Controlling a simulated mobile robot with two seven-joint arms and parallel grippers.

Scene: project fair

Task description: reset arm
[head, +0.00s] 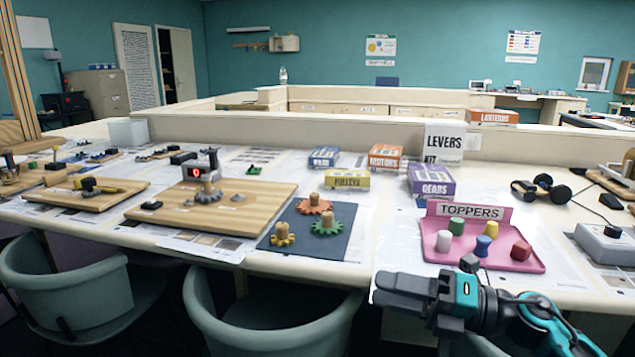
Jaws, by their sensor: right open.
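My right gripper (388,288) is in the lower right of the head view, its arm coming in from the bottom right. Its dark fingers point left, apart and empty, at the table's front edge. It is in front of and to the left of the pink toppers tray (524,262), and I cannot tell its exact height. The tray holds several small coloured pegs, among them a blue one (483,246) and a red one (521,250). My left gripper is not in view.
A blue mat (285,238) with several gears and a wooden board (255,197) lie left of the gripper. Small boxes, including a purple gears box (432,182), stand behind. Headphones (541,188) and a grey device (603,243) lie right. Chairs (265,315) stand in front of the table.

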